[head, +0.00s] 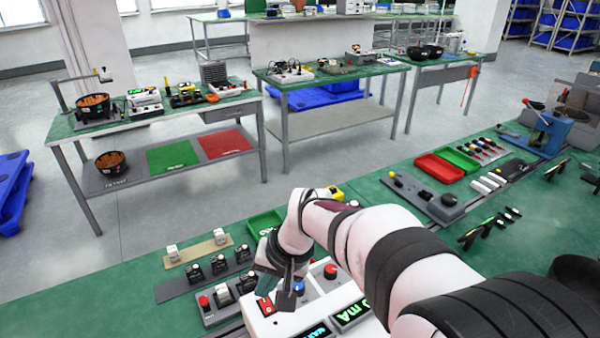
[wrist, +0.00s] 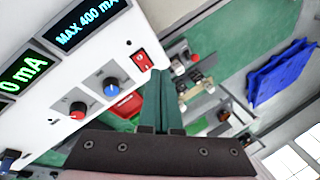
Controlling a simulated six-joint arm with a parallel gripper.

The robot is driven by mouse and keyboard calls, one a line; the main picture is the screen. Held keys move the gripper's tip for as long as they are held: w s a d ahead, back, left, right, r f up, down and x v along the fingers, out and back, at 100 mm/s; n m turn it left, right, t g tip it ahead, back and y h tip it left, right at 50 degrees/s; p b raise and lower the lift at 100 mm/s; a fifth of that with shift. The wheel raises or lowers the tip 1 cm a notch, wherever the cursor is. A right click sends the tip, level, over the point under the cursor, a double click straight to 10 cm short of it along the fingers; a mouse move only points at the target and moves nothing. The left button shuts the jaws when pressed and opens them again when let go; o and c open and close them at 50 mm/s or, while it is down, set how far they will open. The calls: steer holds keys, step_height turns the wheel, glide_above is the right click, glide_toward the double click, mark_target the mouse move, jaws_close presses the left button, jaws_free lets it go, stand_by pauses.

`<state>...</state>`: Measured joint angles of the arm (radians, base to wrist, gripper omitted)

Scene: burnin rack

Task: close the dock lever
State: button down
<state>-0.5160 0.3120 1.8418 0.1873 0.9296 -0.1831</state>
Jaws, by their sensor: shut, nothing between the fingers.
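My gripper (head: 287,299) is shut and empty, its green fingers pressed together in the wrist view (wrist: 160,80). It is over the white power supply box (head: 318,312), whose top also fills the left of the wrist view (wrist: 40,120). The fingertips are close to the red rocker switch (wrist: 142,60); I cannot tell whether they touch it. That switch also shows in the head view (head: 265,307). A blue knob (wrist: 112,88) and a red knob (wrist: 77,112) sit beside it. I cannot tell for certain which part is the dock lever.
Small grey docks with black and white parts (head: 220,297) stand left of the box. A green tray (head: 264,223) lies behind my arm. A grey fixture with knobs (head: 422,198) and a red tray (head: 438,168) are to the right. The green bench (head: 90,300) is clear at left.

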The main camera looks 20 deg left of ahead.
steer(key=n, duration=0.2)
glide_toward(205, 303)
steer(key=d+r, duration=0.2)
steer(key=d, duration=0.1)
steer(key=shift+w+d+f+y, duration=0.1)
steer(key=shift+w+f+y, duration=0.15)
steer(key=shift+w+y, duration=0.05)
steer(key=x, duration=1)
steer(key=shift+w+a+r, duration=0.25)
steer(key=shift+r, duration=0.05)
steer(key=shift+w+a+r, duration=0.2)
steer(key=shift+w+a, duration=0.1)
steer(key=shift+w+a+r, duration=0.25)
steer(key=shift+w+a, duration=0.4)
